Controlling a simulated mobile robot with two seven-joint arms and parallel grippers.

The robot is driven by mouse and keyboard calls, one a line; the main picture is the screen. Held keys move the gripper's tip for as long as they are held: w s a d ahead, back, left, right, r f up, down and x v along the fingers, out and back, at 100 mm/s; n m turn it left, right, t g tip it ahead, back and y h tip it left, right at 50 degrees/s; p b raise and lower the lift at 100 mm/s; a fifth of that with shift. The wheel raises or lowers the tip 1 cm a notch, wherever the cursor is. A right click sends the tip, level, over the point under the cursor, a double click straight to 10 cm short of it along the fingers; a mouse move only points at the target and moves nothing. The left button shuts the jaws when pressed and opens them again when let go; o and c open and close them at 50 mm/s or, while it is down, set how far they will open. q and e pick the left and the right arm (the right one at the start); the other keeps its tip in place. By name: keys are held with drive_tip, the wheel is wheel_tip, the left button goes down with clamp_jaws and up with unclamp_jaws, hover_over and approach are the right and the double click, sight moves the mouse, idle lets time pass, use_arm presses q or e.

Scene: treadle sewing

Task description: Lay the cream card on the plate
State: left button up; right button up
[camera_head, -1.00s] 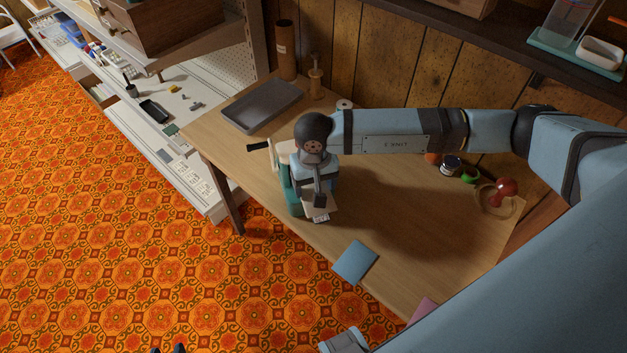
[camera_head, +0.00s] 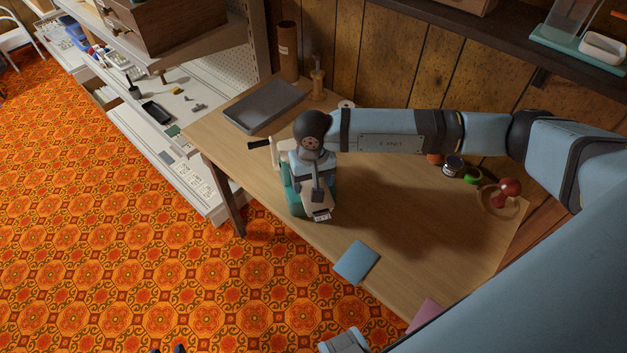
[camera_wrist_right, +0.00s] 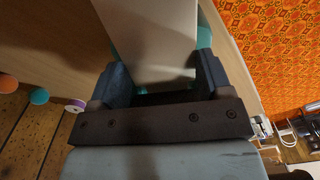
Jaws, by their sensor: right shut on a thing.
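My right gripper (camera_head: 317,188) is shut on the cream card (camera_head: 319,203), over the teal press-like device (camera_head: 293,198) on the wooden table. In the right wrist view the cream card (camera_wrist_right: 155,35) runs out from between the two fingers (camera_wrist_right: 166,85), with teal showing on both sides of it. A small white label with dark print (camera_head: 322,216) shows at the front of the device. The plate is not clearly seen; the card and gripper cover the middle of the device. Two dark tips at the bottom edge may be my left gripper (camera_head: 168,350).
A blue card (camera_head: 357,262) and a pink card (camera_head: 424,309) lie near the front edge. A grey tray (camera_head: 264,106) is at the back left. Small jars (camera_head: 453,165) and a red-knobbed stamp (camera_head: 507,189) stand at the right. The table between is clear.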

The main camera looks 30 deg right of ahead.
drive_tip(key=shift+s+d+f, duration=0.15)
drive_tip(key=shift+f, duration=0.45)
drive_tip(key=o, duration=1)
drive_tip(key=r, duration=0.2)
drive_tip(key=w+r, duration=0.1)
drive_tip(key=r, duration=0.1)
drive_tip(key=shift+r, duration=0.4)
use_arm(q)
drive_tip(key=shift+w+d+f, duration=0.1)
drive_tip(key=shift+w+f, duration=0.2)
drive_tip(key=shift+w, duration=0.05)
use_arm(e)
wheel_tip(320, 180, up, 10)
drive_tip(key=shift+s, duration=0.45)
